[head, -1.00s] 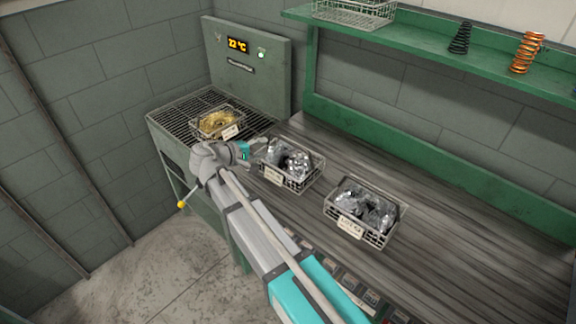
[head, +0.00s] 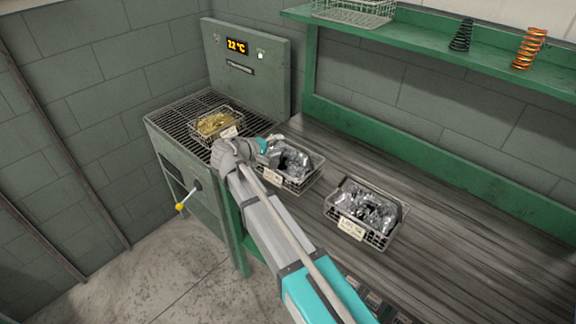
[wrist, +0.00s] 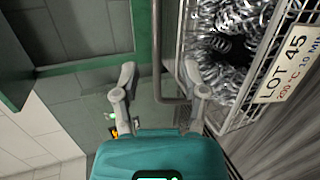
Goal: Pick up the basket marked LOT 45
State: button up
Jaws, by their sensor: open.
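The basket marked LOT 45 (wrist: 228,118) fills the right of the wrist view, a wire basket of shiny coiled springs. Its label (wrist: 289,63) reads LOT 45. It appears to be the middle basket (head: 291,186) in the head view, standing on the bench, its label too small to read there. My gripper (wrist: 160,78) is open, its two fingers spread. A bent grey bar (wrist: 156,50), apparently the basket's handle, shows between the fingers; I cannot tell whether it touches them. In the head view my gripper (head: 270,144) is at the basket's far left corner, partly hidden by my wrist.
Another basket of grey springs (head: 378,237) stands to the right on the bench. A basket of golden springs (head: 205,139) sits on the grate at left, before a panel (head: 256,86) reading 22 °C. A green shelf (head: 440,48) runs above.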

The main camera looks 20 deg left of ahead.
aim_at(289, 142)
jog(key=shift+b+x, duration=0.6)
jog(key=shift+x, duration=1.9)
jog(key=shift+d+r, duration=0.15)
jog(key=shift+r, duration=0.05)
grip_shut()
